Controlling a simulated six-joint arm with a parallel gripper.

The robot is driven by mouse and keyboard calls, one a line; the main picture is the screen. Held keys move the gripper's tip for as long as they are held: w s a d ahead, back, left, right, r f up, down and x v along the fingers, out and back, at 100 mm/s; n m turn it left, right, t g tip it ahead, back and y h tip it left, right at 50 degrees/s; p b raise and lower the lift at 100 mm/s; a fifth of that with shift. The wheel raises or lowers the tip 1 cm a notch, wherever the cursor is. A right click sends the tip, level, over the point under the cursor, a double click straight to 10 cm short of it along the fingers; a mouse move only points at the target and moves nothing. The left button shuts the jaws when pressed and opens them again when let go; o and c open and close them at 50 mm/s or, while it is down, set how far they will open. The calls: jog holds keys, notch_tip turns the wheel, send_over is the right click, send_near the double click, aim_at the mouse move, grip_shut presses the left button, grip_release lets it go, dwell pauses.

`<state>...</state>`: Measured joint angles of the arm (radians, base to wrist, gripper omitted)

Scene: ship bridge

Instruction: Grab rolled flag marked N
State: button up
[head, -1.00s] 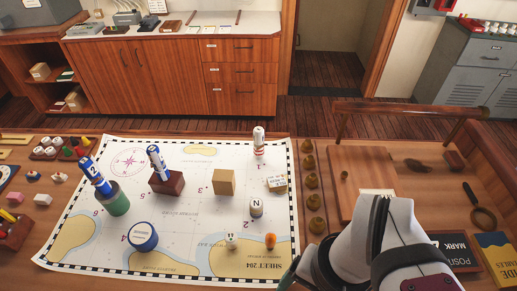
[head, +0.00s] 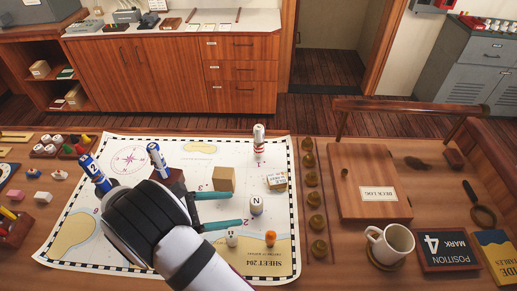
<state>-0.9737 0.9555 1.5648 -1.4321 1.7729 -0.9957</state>
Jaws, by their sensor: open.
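The rolled flag marked N (head: 256,205) is a small pale cylinder with a dark N, standing upright on the chart's right part. My gripper (head: 241,209) is open, its two teal fingers pointing right towards the flag. The lower fingertip ends just left of the flag's base and the upper one lies behind and left of it. The flag looks apart from the fingers, at or just beyond their tips. I cannot tell the exact gap.
A tan block (head: 224,179) stands close behind the upper finger. A small labelled box (head: 276,181), a white figure (head: 232,237) and an orange piece (head: 270,239) stand near the flag. Brass weights (head: 315,223) line the right. My arm hides part of the chart (head: 200,150).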

aim_at(264, 207)
jog(key=w+d+f+n+t, duration=0.1)
jog(key=w+d+f, duration=0.3)
jog(key=w+d+f+n, duration=0.1)
jog(key=w+d+f, duration=0.3)
jog(key=d+f, duration=0.1)
jog(key=shift+d+t, duration=0.1)
jog(key=shift+t, duration=0.3)
grip_shut()
